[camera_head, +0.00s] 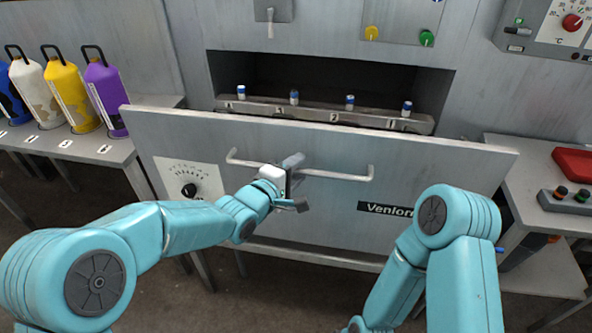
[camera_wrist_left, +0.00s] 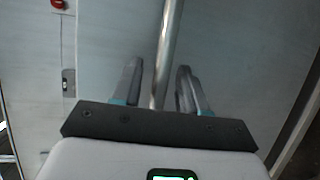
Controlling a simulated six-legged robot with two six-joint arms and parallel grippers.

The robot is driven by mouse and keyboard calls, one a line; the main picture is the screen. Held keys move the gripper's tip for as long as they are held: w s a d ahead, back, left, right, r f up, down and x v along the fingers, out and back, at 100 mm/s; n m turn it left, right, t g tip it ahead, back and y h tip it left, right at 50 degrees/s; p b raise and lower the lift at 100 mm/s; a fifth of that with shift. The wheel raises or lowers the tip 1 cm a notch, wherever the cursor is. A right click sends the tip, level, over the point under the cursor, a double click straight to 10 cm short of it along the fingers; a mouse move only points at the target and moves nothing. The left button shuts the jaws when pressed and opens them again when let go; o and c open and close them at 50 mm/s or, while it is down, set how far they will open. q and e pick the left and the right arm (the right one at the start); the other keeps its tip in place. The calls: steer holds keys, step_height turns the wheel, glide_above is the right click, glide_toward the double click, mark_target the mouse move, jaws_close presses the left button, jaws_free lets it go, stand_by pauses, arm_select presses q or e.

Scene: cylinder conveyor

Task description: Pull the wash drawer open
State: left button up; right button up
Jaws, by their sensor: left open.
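The wash drawer's wide grey front (camera_head: 330,215) faces me, with a dial plate at left and a "Venlor" label at right. Its metal bar handle (camera_head: 340,176) runs across the upper middle. My left gripper (camera_head: 296,183) is at the handle's middle, one finger above and one below the bar. In the left wrist view the handle (camera_wrist_left: 170,35) passes between the two open fingers of the left gripper (camera_wrist_left: 160,85), with gaps on both sides. Behind the drawer's top edge, several small white-and-blue cylinders stand on a rail (camera_head: 270,107). My right gripper is out of view.
A side table (camera_head: 105,152) at left holds several bottles, among them a purple bottle (camera_head: 105,92). A right table (camera_head: 545,220) holds a red tray (camera_head: 574,162) and a button box (camera_head: 568,202). The floor before the drawer is partly hidden by my arms.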

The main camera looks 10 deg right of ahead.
arm_select(q)
steer(key=shift+s+a, duration=0.15)
steer(key=shift+a, duration=0.05)
steer(key=v, duration=1.5)
steer(key=shift+s+a+r+b, duration=0.2)
steer(key=shift+s+a+b, duration=0.1)
steer(key=shift+b, duration=0.15)
